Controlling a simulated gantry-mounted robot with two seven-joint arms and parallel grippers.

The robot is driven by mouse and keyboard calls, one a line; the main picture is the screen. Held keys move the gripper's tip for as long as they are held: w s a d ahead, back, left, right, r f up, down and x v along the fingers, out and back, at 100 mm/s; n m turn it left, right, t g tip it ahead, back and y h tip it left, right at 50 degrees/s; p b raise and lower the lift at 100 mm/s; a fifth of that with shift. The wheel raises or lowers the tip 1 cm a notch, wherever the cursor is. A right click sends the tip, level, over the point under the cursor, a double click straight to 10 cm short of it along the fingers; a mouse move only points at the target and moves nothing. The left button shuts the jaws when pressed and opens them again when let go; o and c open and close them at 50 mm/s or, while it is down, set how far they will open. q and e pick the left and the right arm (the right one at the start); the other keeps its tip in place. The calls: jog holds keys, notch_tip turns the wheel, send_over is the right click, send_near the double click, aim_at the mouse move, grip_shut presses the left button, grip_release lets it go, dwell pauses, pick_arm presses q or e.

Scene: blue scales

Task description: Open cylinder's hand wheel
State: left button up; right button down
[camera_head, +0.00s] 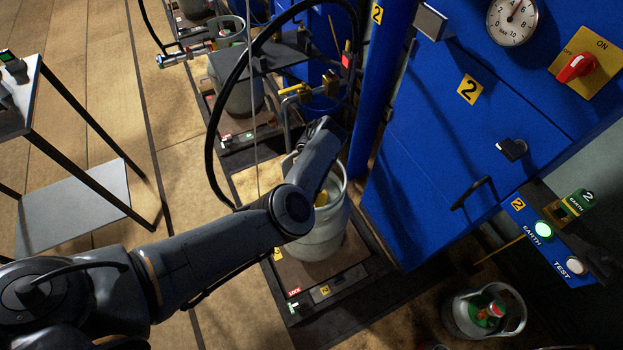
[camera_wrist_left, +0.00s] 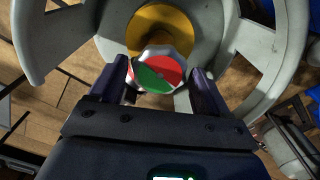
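The grey gas cylinder (camera_head: 318,232) stands on a scale platform in the middle of the head view. Its collar encloses the top. In the left wrist view, the hand wheel (camera_wrist_left: 158,74), red, green and white, sits in front of a yellow round part (camera_wrist_left: 160,25). My left gripper (camera_wrist_left: 160,78) is open, with one finger on each side of the wheel and a visible gap at both sides. How deep the fingers reach around it I cannot tell. In the head view my left arm hides the wheel and gripper tips. My right gripper is not in view.
A blue cabinet (camera_head: 440,150) with a gauge (camera_head: 512,20) and red switch (camera_head: 576,67) stands right of the cylinder. Another cylinder (camera_head: 483,312) is at the bottom right. A black hose (camera_head: 213,140) loops beside my arm. A table (camera_head: 75,205) stands left.

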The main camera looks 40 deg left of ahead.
pick_arm(q)
jog(key=shift+o, duration=1.1)
jog(key=shift+r, duration=0.15)
notch_tip(320, 180, up, 10)
jog(key=p, duration=0.5)
jog(key=shift+r, duration=0.25)
